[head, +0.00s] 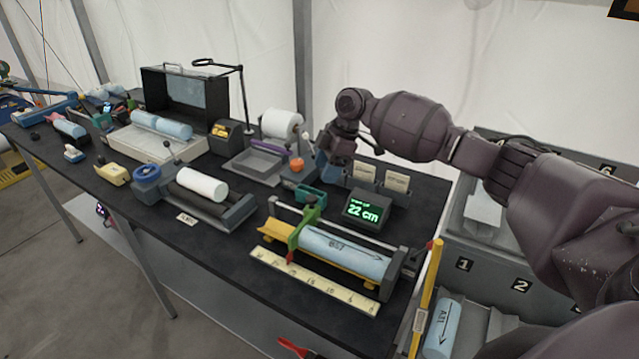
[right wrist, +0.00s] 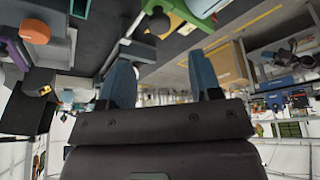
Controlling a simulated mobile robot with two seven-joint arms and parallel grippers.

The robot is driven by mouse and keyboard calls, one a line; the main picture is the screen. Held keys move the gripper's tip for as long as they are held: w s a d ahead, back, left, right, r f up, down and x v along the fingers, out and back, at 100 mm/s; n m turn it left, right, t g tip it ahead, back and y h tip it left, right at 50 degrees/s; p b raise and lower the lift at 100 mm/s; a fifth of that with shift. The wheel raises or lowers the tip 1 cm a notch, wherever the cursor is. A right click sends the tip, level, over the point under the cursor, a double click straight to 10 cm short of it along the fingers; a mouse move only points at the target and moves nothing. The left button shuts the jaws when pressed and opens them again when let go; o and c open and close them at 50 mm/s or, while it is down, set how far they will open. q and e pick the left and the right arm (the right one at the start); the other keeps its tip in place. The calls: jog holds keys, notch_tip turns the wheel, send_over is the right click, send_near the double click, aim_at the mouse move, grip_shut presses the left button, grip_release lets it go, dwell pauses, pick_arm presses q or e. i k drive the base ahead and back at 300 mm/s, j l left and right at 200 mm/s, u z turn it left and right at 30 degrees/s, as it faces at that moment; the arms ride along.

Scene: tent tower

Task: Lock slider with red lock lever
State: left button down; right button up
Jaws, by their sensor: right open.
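The measuring device holds a light blue cylinder (head: 345,254) on a yellow trough (head: 268,238). A green slider (head: 308,222) straddles its left part, on a rail behind. A red piece (head: 290,257) shows at the slider's front foot, above the ruler. My right gripper (head: 328,162) is open and empty, behind and above the device, apart from the slider. Its blue fingers are spread in the right wrist view (right wrist: 163,80). My left gripper is out of view.
A display (head: 367,211) reading 22 cm stands behind the device. A roller device (head: 190,190) is to the left.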

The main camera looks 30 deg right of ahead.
aim_at(415, 254)
jog(key=k, duration=1)
